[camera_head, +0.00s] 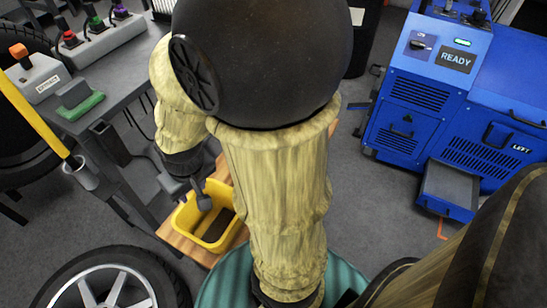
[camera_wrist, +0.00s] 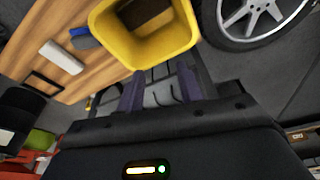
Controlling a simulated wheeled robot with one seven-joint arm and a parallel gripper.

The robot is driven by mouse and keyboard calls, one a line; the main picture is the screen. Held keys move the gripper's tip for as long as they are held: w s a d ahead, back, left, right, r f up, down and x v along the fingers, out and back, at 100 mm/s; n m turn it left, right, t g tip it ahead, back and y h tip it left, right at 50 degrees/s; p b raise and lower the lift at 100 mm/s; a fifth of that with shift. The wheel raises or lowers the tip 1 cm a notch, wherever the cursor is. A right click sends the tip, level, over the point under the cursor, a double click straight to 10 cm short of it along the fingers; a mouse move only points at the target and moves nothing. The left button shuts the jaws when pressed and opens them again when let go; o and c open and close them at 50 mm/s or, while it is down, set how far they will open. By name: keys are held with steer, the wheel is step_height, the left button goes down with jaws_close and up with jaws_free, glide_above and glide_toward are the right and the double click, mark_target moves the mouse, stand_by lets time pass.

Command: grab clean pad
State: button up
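A pale rectangular block (camera_wrist: 62,57), which looks like the clean pad, lies on a wooden board (camera_wrist: 30,60) at the left of the wrist view. I cannot confirm that it is the pad. My gripper (camera_wrist: 162,92) has its two dark fingers apart with nothing held between them. The fingertips are by the lower edge of a yellow bin (camera_wrist: 165,48), to the right of the block. In the head view my arm covers much of the board, and the block is hidden there. The yellow bin (camera_head: 184,222) shows below my wrist.
A black rectangular outline (camera_wrist: 42,82) and a blue-and-grey item (camera_wrist: 84,38) are on the board near the block. A grey bench (camera_head: 110,75) is at the left and a blue machine (camera_head: 440,100) at the right, with grey floor between.

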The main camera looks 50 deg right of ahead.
steer(key=o, duration=0.7)
steer(key=shift+d+f, duration=0.1)
steer(key=shift+d, duration=0.1)
steer(key=o, duration=0.4)
steer(key=d+f+m+g+y+p, duration=0.1)
steer(key=d+f+m, duration=0.3)
steer(key=d+m, duration=0.4)
steer(key=shift+s+d+f+m+g+y, duration=0.2)
steer(key=shift+f+m+g+y, duration=0.2)
steer(key=shift+m+g+y, duration=0.3)
steer(key=s+d+f+m+t+p, duration=0.1)
steer(key=s+d+f+m+t, duration=0.2)
steer(key=d+m, duration=0.5)
steer(key=s+d+f+m+t+h+p, duration=0.1)
steer(key=s+d+f+m+t, duration=0.2)
steer(key=d+m, duration=0.6)
steer(key=s+d+f+m+t+p, duration=0.1)
steer(key=s+d+f+m+t, duration=0.2)
steer(key=d+m+t, duration=0.3)
steer(key=d+f+m, duration=0.1)
steer(key=d+m, duration=0.1)
steer(key=d, duration=0.2)
steer(key=shift+s+d+f+m, duration=0.15)
steer(key=shift+d+f+m, duration=0.05)
steer(key=shift+d+m, duration=0.1)
steer(key=b+x, duration=0.3)
steer(key=x, duration=0.8)
steer(key=shift+f, duration=0.15)
steer(key=shift+w+f, duration=0.15)
steer(key=shift+w, duration=0.4)
